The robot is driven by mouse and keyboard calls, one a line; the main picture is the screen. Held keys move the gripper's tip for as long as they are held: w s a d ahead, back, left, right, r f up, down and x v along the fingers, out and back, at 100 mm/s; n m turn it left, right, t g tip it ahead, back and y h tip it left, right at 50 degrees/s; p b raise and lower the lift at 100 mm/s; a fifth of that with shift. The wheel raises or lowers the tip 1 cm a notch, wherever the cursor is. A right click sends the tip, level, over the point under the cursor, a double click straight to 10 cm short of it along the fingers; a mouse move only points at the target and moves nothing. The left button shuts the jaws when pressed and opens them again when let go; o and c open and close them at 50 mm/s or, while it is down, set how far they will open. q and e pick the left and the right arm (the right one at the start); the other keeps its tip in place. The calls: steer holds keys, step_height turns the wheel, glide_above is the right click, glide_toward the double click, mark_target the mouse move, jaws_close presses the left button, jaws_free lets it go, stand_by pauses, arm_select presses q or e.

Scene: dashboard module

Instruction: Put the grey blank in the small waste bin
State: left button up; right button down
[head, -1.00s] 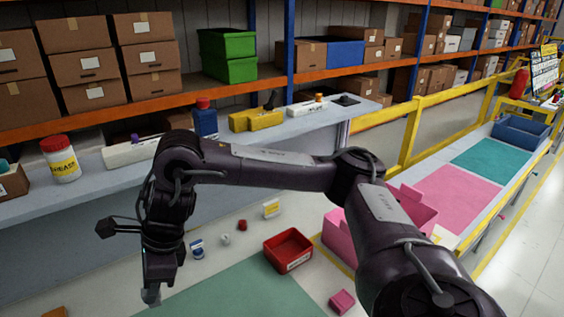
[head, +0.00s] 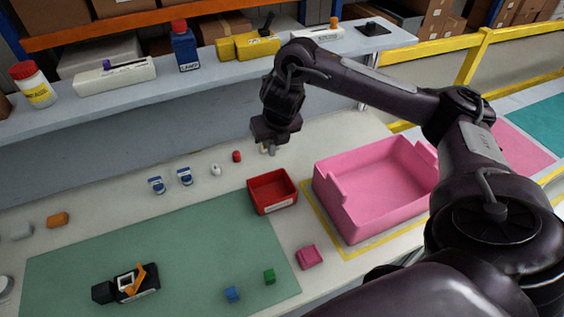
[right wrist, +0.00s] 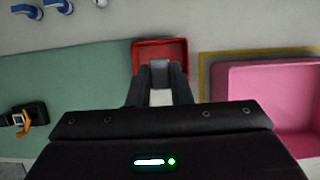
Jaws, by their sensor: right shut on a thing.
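My right gripper (right wrist: 160,82) is shut on the grey blank (right wrist: 160,72), which shows between its fingers in the right wrist view. In the head view the right gripper (head: 268,148) points down over the bench, just behind the red open bin; the blank is hard to make out there. The red bin (head: 286,203), with a white label on its front, appears to be the small waste bin. It looks empty in the head view. Its red rim (right wrist: 137,55) shows beyond the fingertips in the right wrist view. My left gripper is not in view.
A large pink bin (head: 345,213) stands right of the red bin, and a small pink box (head: 309,257) in front. A green mat (head: 190,262) bears a black part (head: 136,283) and small blue and green blocks. An orange block (head: 58,219) and a light grey piece (head: 22,231) lie left.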

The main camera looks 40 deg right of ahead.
steer(key=shift+a+f+b, duration=0.2)
steer(key=shift+f+b, duration=2.7)
steer(key=shift+f, duration=6.7)
steer(key=shift+a+f, duration=0.1)
steer(key=shift+f, duration=0.05)
steer(key=c, duration=1.3)
jaws_free()
